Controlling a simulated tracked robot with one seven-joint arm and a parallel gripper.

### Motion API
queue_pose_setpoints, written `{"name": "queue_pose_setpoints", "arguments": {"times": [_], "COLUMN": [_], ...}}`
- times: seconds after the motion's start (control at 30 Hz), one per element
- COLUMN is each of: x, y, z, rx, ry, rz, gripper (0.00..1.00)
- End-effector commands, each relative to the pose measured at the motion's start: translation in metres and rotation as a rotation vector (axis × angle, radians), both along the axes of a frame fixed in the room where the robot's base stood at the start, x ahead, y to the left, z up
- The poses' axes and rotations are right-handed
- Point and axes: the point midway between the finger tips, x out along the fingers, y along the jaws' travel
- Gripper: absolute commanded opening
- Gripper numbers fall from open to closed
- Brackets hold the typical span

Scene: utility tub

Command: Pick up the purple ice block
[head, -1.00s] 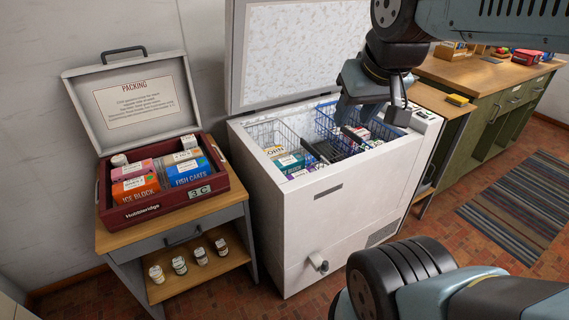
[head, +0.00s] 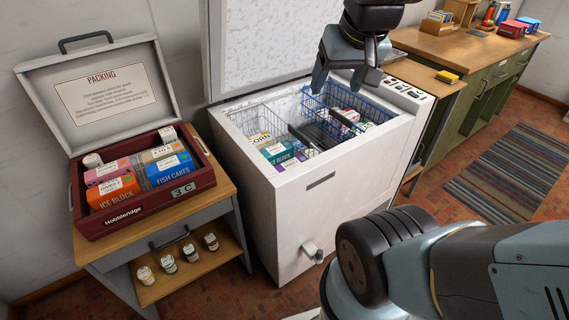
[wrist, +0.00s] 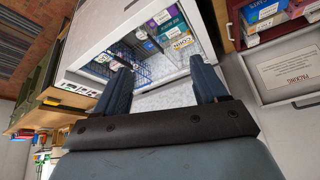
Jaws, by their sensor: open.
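A purple box (head: 291,163) with a white label stands at the front of the open chest freezer (head: 330,200), beside a teal box (head: 278,152). It seems to be the purple ice block, but its print is too small to read. A purple face (wrist: 162,17) with a white label also shows near the freezer's rim in the wrist view. My gripper (head: 339,84) is open and empty above the back part of the freezer, pointing down, well above and behind the purple box. In the wrist view its two fingers (wrist: 161,70) are wide apart with nothing between them.
Wire baskets (head: 318,100) and several packages fill the freezer, and its lid (head: 262,50) stands open behind. A red case (head: 150,206) with ice block and fish cakes boxes sits on a side table to the left. A green-fronted bench (head: 495,85) stands at the right.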

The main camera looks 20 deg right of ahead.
Motion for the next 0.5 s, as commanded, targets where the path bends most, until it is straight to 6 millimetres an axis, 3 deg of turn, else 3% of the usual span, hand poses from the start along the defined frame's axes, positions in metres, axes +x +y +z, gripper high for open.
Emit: {"name": "queue_pose_setpoints", "arguments": {"times": [0.17,0.5], "x": [0.042,0.119], "y": [-0.001,0.002], "z": [-0.018,-0.069], "rx": [0.056,0.14], "ry": [0.062,0.159], "rz": [-0.132,-0.41], "gripper": [0.88,0.88]}}
